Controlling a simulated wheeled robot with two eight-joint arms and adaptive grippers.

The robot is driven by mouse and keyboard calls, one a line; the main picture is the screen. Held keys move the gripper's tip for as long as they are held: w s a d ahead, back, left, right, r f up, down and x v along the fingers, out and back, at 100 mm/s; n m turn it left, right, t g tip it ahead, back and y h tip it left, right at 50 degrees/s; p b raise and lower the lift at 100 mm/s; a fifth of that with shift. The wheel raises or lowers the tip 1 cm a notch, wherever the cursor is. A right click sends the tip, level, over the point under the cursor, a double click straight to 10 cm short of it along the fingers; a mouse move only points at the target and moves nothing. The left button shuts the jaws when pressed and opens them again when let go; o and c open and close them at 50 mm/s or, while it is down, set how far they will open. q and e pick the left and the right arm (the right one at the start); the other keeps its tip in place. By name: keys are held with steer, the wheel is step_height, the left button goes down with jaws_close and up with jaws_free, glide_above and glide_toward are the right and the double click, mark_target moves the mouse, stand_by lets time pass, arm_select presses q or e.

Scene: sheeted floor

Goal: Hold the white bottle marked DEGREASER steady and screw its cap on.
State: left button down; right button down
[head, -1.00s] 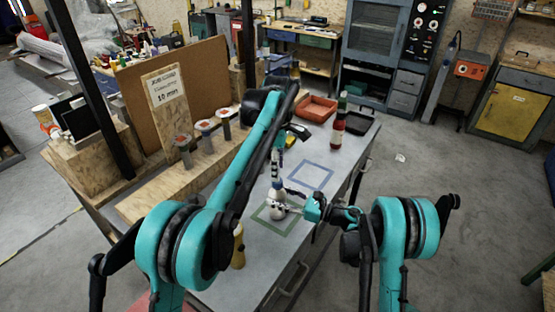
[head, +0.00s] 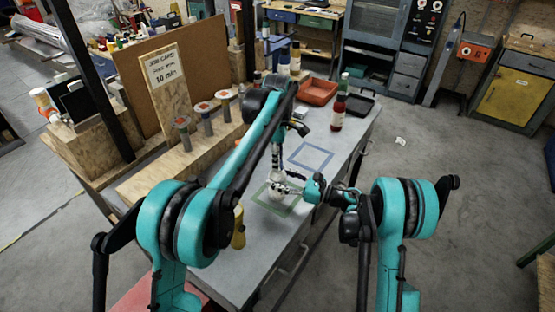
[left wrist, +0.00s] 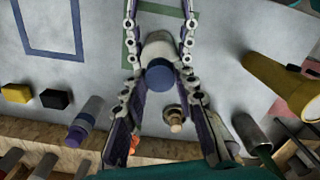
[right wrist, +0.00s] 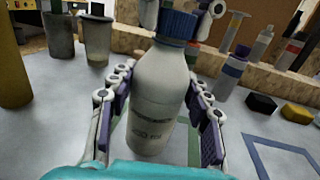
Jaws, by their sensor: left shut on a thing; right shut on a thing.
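The white bottle (right wrist: 155,105) stands upright on the bench, with dark lettering on its front too blurred to read fully. The blue cap (right wrist: 177,24) sits at its mouth; whether it is threaded cannot be seen. My right gripper (right wrist: 158,118) is shut around the bottle's body from the side. My left gripper (left wrist: 160,72) comes from above and is shut on the cap, which also shows in the left wrist view (left wrist: 160,79). In the head view the bottle (head: 275,188) is small and partly hidden by both grippers.
The bottle is at the green square outline (head: 266,206); a blue square outline (head: 311,157) lies behind, empty. A yellow container (head: 238,229) stands in front. A red bottle (head: 338,112), a red-orange crate (head: 317,92) and a black tray (head: 360,105) are farther back.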

arm_select(q)
steer(key=m, duration=0.4)
steer(key=shift+m, duration=0.4)
steer(key=m, duration=0.4)
steer(key=shift+m, duration=0.4)
steer(key=m, duration=1.4)
steer(key=shift+f, duration=0.1)
steer(key=m, duration=0.7)
steer(key=c, duration=1.2)
jaws_free()
